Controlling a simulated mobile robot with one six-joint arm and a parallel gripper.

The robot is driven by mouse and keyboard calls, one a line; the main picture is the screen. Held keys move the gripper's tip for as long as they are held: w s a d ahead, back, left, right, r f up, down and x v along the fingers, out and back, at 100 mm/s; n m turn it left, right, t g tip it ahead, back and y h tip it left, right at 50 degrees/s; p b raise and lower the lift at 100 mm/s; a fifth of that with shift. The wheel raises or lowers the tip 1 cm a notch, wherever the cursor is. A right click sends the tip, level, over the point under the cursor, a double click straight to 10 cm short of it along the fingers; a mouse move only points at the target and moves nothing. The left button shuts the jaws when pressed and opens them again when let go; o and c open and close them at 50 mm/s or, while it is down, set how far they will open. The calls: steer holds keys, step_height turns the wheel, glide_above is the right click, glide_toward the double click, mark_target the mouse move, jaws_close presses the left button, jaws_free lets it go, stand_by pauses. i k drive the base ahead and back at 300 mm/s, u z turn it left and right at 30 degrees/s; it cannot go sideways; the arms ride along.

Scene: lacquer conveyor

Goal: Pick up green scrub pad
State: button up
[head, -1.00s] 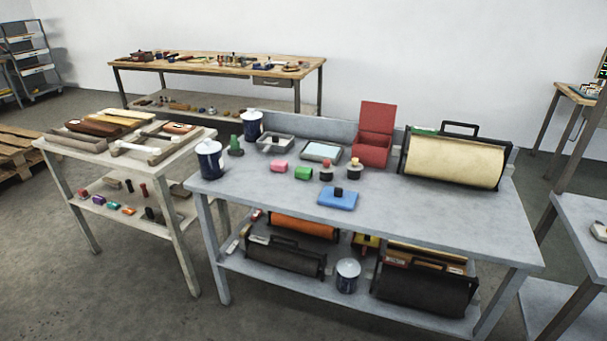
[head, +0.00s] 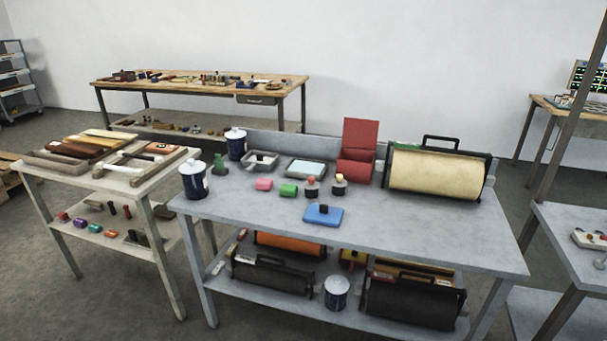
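A small bright green block (head: 288,190), which looks like the green scrub pad, lies on the grey metal table (head: 400,232). A similar pink block (head: 264,184) lies just left of it. A dark-capped small jar (head: 311,187) stands close on its right. A darker green knobbed object (head: 220,164) stands further left, by the blue cans. My gripper is not in view.
A blue block with a dark knob (head: 323,214) lies nearer the front edge. Behind are a shallow tray (head: 305,168), an open red box (head: 356,168) and a large cream roller (head: 435,172).

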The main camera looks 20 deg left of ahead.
mark_target(286, 190)
steer(key=u, duration=0.3)
steer(key=i, duration=1)
steer(key=z, duration=0.9)
steer(key=k, duration=0.15)
steer(key=u, duration=2.85)
